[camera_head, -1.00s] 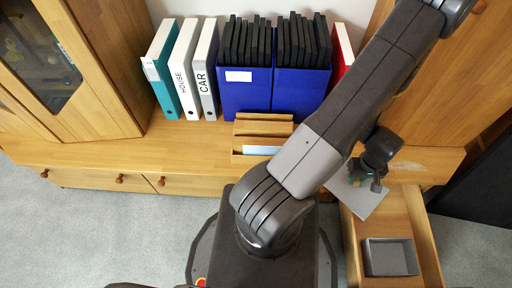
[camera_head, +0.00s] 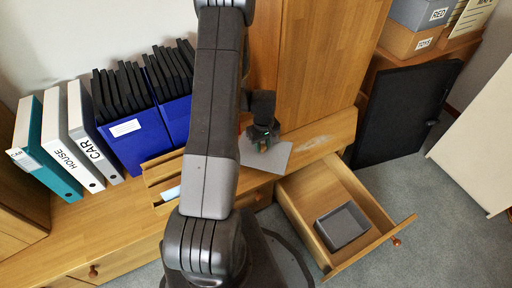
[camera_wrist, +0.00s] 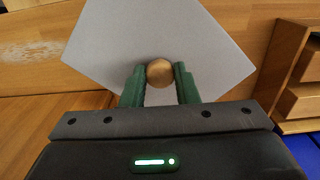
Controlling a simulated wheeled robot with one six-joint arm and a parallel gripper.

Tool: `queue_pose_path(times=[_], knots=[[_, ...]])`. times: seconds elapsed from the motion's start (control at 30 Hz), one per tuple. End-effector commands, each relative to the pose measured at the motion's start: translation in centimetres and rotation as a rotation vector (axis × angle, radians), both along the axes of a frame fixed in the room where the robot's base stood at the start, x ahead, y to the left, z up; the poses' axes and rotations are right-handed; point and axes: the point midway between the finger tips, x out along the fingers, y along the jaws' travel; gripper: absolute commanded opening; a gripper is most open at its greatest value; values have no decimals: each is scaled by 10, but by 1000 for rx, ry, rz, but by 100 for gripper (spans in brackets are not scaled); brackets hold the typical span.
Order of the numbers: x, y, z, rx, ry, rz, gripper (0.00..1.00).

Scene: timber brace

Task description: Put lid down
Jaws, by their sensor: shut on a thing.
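The lid (camera_head: 280,158) is a flat grey square plate with a round wooden knob (camera_wrist: 159,72). My gripper (camera_head: 263,143) is shut on the knob. In the wrist view its green fingers (camera_wrist: 160,84) stand on either side of the knob, and the lid spreads out beyond them. In the head view the lid is at the front edge of the wooden cabinet top, by the open drawer's back end. I cannot tell whether it touches the wood. My arm hides part of the cabinet behind it.
An open drawer (camera_head: 301,205) holds a grey open box (camera_head: 342,226). Blue file boxes (camera_head: 137,138) and binders (camera_head: 56,150) stand on the cabinet top at left, near a wooden letter holder (camera_head: 160,172). A black panel (camera_head: 400,112) stands right. The cabinet top right of the lid is clear.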

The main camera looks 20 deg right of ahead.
Motion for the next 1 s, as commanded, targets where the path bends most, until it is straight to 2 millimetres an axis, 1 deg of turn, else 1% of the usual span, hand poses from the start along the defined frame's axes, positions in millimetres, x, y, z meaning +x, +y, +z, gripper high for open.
queue_pose_path(times=[0.03,0.1,0.2,0.23,0.3,0.33,0.57,0.77,0.8,1.0], knots=[[14,1,-1,-2,-2,2,0],[28,2,-1,-1,-2,3,0],[47,4,-1,-1,-1,2,0],[50,4,-4,0,0,1,0],[46,4,-18,2,3,-1,0],[46,4,-22,1,2,-1,0],[46,4,-37,1,1,-1,0],[45,4,-66,1,2,-1,0],[48,4,-71,0,0,0,0],[50,4,-70,0,0,-1,0]])
